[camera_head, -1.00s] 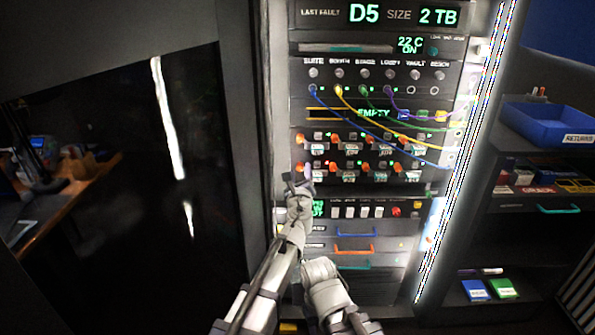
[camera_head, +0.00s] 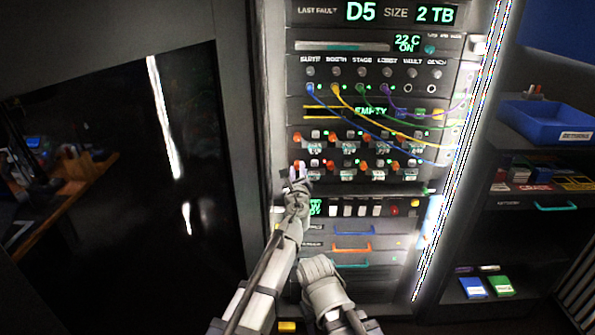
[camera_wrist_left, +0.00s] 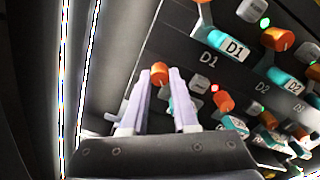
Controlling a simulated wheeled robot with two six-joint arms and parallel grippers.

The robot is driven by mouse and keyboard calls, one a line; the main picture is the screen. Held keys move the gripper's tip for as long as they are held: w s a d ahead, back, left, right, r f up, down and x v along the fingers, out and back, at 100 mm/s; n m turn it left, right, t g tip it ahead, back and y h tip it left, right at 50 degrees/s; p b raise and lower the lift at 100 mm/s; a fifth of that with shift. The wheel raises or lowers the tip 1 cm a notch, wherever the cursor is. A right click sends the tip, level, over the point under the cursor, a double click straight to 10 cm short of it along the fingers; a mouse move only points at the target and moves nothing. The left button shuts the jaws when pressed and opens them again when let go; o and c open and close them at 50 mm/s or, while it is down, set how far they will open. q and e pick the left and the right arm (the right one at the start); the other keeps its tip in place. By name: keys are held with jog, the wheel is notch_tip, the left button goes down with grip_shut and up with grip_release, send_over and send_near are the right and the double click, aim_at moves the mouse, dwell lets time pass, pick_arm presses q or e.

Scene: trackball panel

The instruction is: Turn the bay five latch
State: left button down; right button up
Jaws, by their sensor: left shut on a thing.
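The rack panel has two rows of bays with orange latches. The leftmost lower-row latch, which I take for the bay five latch (camera_wrist_left: 159,70), shows as an orange knob in the left wrist view. My left gripper (camera_wrist_left: 160,88) is shut on it, one pale finger on each side. The knob's top shows above the fingers; its base is hidden. In the head view my left gripper (camera_head: 296,173) is at the left end of the lower row and covers most of that bay.
The D1 bay (camera_wrist_left: 232,50) is just above, and other orange latches (camera_wrist_left: 223,101) lie close to the right. Coloured cables (camera_head: 380,122) hang over the panel above. A display (camera_head: 361,12) reads D5. A shelf with a blue tray (camera_head: 545,122) stands right.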

pick_arm(q)
jog(key=shift+n, duration=0.3)
jog(key=n, duration=0.3)
jog(key=shift+n, duration=0.4)
jog(key=n, duration=0.4)
jog(key=shift+n, duration=0.3)
jog(key=n, duration=0.4)
jog(key=shift+n, duration=2.4)
jog(key=shift+s, duration=0.1)
jog(key=c, duration=0.7)
grip_release()
